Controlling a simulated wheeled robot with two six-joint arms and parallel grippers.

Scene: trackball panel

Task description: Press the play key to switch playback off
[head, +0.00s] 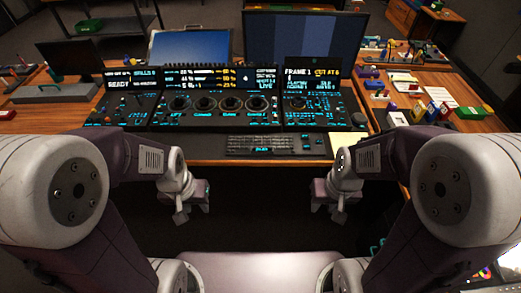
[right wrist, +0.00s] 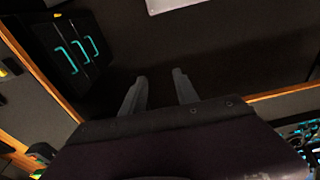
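The trackball panel (head: 230,120) stands on the desk in the head view, dark with several trackballs in a row and small lit displays along its back. The play key is too small to pick out among the panel's lit keys. My left gripper (head: 182,215) hangs in front of the desk's front edge, apart from the panel; whether its fingers are apart is unclear here. My right gripper (head: 322,208) also hangs in front of the desk edge. In the right wrist view its two fingers (right wrist: 160,90) are apart with nothing between them.
A keyboard (head: 258,145) lies in front of the panel, with a pale yellow pad (head: 347,143) to its right. Monitors (head: 305,38) stand behind. The space between my grippers is clear.

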